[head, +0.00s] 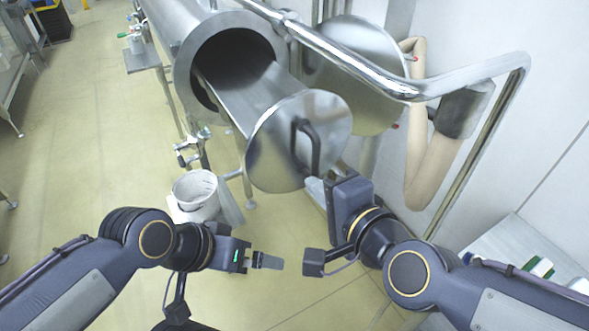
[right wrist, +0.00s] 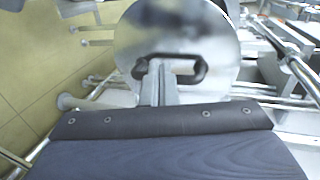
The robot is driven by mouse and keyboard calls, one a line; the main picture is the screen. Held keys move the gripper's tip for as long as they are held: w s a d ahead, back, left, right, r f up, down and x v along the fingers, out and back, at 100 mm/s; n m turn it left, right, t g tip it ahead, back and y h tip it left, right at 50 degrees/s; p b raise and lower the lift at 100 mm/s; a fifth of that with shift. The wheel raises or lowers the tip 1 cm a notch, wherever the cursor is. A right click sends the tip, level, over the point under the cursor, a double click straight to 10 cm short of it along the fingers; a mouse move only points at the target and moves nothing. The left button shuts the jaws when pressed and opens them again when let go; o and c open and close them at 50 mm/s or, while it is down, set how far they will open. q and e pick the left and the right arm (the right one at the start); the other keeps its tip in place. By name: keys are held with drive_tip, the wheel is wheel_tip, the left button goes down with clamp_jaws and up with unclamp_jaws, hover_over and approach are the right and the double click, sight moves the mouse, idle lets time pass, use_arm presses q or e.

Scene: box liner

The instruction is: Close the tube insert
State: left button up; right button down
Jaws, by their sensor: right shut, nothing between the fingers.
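The steel tube (head: 185,70) lies at the top of the head view with its dark mouth open. Its insert, a steel trough (head: 240,92), sticks out of the mouth. The insert's round end plate (head: 270,150) carries a black handle (head: 305,148). The plate (right wrist: 180,30) and handle (right wrist: 198,70) also show in the right wrist view. My right gripper (right wrist: 154,68) is shut and empty, its fingertips overlapping the handle in that view; contact cannot be told. My left gripper (head: 267,262) hangs apart from the insert, below it in the head view; its finger gap cannot be made out.
A round steel door (head: 355,75) stands open right of the mouth. A bent steel rail (head: 440,82) crosses above the plate at the right. A white bucket (head: 195,195) stands below the tube. A side table (head: 510,245) is at the right.

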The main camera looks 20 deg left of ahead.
sight(283, 157)
use_arm(q)
drive_tip(key=shift+f+b, duration=0.3)
drive_tip(key=shift+f, duration=0.35)
use_arm(e)
drive_tip(key=x, duration=0.5)
drive_tip(key=r+x, duration=0.1)
drive_tip(key=x, duration=0.2)
drive_tip(key=shift+w+a+f, duration=0.1)
drive_tip(key=shift+w+a, duration=0.2)
drive_tip(key=shift+a, duration=0.1)
